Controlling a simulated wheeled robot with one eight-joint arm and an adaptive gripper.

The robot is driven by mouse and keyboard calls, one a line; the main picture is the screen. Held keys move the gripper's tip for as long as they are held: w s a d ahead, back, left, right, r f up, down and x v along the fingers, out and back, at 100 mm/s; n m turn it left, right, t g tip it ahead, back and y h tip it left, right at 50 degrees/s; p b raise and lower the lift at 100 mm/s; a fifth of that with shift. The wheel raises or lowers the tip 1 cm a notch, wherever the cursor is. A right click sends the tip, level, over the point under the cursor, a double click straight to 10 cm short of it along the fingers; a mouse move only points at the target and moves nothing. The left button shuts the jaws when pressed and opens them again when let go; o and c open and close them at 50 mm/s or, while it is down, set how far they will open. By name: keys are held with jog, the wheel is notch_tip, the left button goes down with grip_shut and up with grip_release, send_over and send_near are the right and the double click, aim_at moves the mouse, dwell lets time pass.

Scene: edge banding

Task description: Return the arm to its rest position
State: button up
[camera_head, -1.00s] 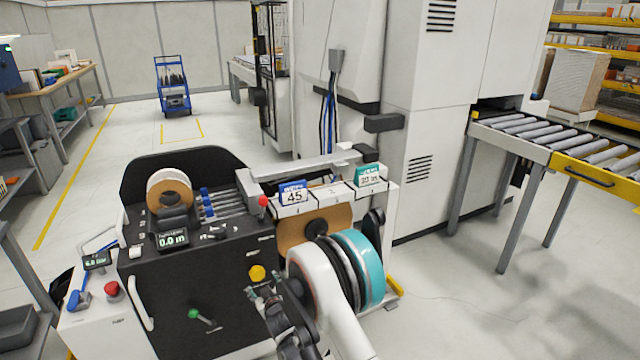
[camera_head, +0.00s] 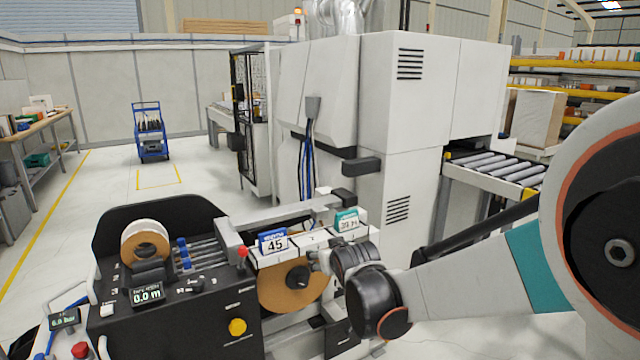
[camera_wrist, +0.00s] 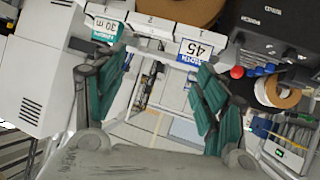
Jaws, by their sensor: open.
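My arm (camera_head: 470,290) reaches in from the right in the head view, with its large white and dark joint close to the camera. Its wrist hangs in front of the right end of the black edge-banding machine (camera_head: 170,310). My gripper is mostly hidden behind the wrist there. In the wrist view my gripper (camera_wrist: 160,78) is open, its two teal-padded fingers apart and nothing between them. The machine's labels show upside down beyond the fingers.
A blue "45" card (camera_head: 273,241) and a teal card (camera_head: 347,221) stand on the machine close to my wrist. A brown roll (camera_head: 290,290) sits below them. The white cabinet (camera_head: 440,130) and roller conveyor (camera_head: 490,175) stand behind.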

jog(key=s+d+r+m+g+h, duration=0.1)
jog(key=s+d+r, duration=0.3)
jog(key=s+d, duration=0.25)
jog(key=s+d+r+m, duration=0.2)
jog(key=s+d+r, duration=0.1)
jog(key=s+d, duration=0.4)
jog(key=s+d+f+g, duration=0.2)
jog(key=s+d+f, duration=0.1)
jog(key=s, duration=0.8)
jog(key=s+d+f+m+g+h, duration=0.1)
jog(key=s+d+f, duration=0.2)
jog(key=s, duration=0.9)
jog(key=shift+s+f+g+b, duration=0.3)
jog(key=shift+f+g+b, duration=0.1)
jog(key=shift+f+b, duration=0.05)
